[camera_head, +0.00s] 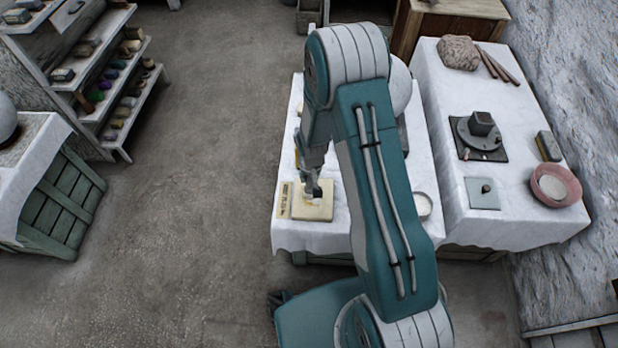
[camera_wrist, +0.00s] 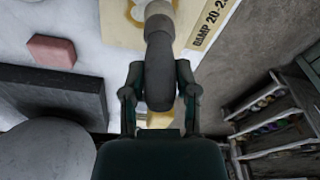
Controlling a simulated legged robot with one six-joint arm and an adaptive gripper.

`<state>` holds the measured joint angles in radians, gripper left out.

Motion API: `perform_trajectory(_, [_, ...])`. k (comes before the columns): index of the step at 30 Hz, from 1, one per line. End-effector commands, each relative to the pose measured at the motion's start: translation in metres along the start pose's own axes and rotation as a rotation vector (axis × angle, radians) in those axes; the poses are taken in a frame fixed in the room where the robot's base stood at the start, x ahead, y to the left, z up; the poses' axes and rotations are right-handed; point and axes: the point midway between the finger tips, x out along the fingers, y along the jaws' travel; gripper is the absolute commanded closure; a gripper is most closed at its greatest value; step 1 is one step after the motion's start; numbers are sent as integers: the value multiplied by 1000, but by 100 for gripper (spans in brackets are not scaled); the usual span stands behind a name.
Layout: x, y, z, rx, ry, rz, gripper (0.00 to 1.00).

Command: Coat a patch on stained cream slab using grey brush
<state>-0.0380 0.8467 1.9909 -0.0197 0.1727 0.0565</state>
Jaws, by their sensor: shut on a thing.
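The cream slab (camera_head: 322,212) lies near the front left of the middle table, with a white patch on top near my gripper. My gripper (camera_wrist: 159,92) is shut on the grey brush (camera_wrist: 160,75). The brush's paler end lies over the stained area; I cannot tell whether it touches. In the head view my gripper (camera_head: 314,187) is just above the slab, and the brush is hardly distinguishable.
A pink block (camera_wrist: 52,50), a dark grey slab (camera_wrist: 60,88) and a grey sphere (camera_wrist: 45,150) are close by. A bowl (camera_head: 423,206) stands right of my arm. The right table holds a pink bowl (camera_head: 555,184). Shelves (camera_head: 118,100) stand left across open floor.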

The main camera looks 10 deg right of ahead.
Motion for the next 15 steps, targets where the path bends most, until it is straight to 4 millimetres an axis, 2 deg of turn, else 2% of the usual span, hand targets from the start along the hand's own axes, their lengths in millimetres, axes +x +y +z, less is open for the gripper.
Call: perform_trajectory(15, [2,7,-20,0,2,0,100])
